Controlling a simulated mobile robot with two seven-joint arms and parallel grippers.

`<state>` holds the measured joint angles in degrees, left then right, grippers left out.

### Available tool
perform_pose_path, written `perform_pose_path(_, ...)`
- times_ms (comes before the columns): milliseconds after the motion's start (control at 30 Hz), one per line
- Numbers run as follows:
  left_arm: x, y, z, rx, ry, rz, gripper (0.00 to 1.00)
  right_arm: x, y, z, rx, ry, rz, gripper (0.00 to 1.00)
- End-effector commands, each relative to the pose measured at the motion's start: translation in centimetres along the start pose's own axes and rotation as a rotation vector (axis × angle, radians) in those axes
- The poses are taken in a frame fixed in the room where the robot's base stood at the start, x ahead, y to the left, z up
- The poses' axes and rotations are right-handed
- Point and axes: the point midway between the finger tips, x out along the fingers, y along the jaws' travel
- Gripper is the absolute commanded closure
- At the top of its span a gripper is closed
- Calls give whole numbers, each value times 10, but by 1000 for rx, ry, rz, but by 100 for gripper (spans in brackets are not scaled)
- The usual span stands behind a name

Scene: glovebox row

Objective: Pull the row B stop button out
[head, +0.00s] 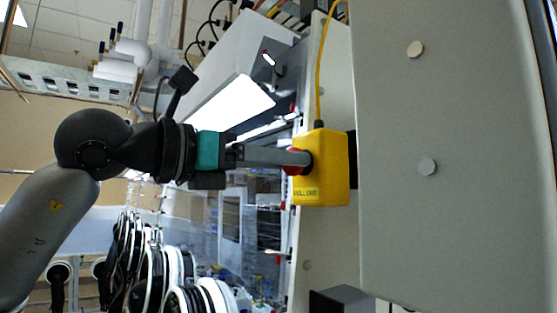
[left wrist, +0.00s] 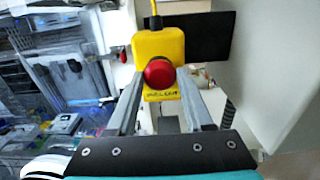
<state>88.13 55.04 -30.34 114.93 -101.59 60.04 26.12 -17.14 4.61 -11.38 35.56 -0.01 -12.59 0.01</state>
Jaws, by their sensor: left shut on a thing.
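The stop button is a red mushroom head (left wrist: 159,73) on a yellow box (left wrist: 158,44) in the left wrist view. In the head view the yellow box (head: 328,170) is fixed to a pale panel, and a sliver of the red button (head: 291,168) shows at its left face. My left gripper (head: 303,157) reaches in level from the left with its fingertips at the button. In the left wrist view its two grey fingers (left wrist: 159,80) lie on either side of the red head, shut on it. Fingertip contact is partly hidden. My right gripper is out of view.
A yellow cable (head: 319,70) runs up from the box. A large grey panel (head: 450,150) fills the right side. A glass-fronted glovebox (head: 250,225) stands behind the gripper, with several black-and-white rings (head: 150,270) at lower left.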

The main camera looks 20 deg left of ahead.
Motion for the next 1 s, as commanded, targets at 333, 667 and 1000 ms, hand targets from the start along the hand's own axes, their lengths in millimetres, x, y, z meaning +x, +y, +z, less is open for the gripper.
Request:
perform_pose_path(333,0,0,0,0,-1,1,100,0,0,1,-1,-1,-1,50)
perform_pose_path(667,-13,1,-1,1,-5,2,100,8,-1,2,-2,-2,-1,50)
perform_pose_path(1000,-19,0,0,1,0,2,47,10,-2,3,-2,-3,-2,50)
